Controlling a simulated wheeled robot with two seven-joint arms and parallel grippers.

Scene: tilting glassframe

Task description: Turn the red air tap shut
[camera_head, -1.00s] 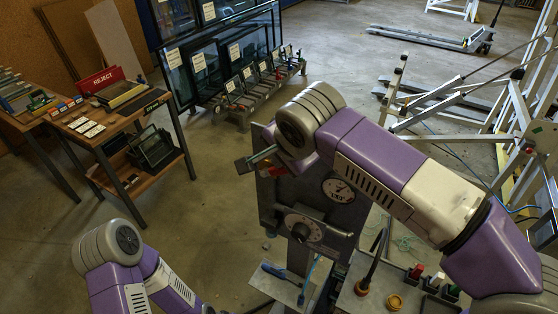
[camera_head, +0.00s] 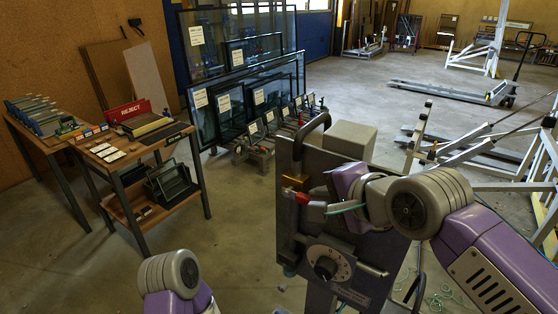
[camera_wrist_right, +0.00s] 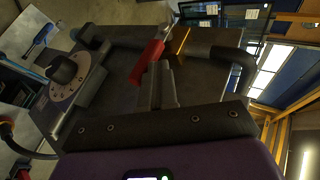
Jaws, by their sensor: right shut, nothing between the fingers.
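The red air tap (camera_head: 301,197) is on the upper left of a grey upright panel (camera_head: 290,226), just below a brass block (camera_head: 293,183). In the right wrist view its red lever (camera_wrist_right: 147,62) slants across the panel beside the brass block (camera_wrist_right: 180,40). My right gripper (camera_head: 317,207) is shut and empty, coming in from the right, with its fingertips close beside the lever. In the right wrist view the shut fingers (camera_wrist_right: 160,72) overlap the lever's edge; I cannot tell whether they touch. My left arm shows at the bottom, but its gripper is out of view.
A dial (camera_head: 328,263) sits low on the panel, and a dark curved hose (camera_head: 312,132) arches over its top. A workbench (camera_head: 130,150) with a red reject sign stands left. Glass frames (camera_head: 245,90) stand behind. Open floor lies between bench and panel.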

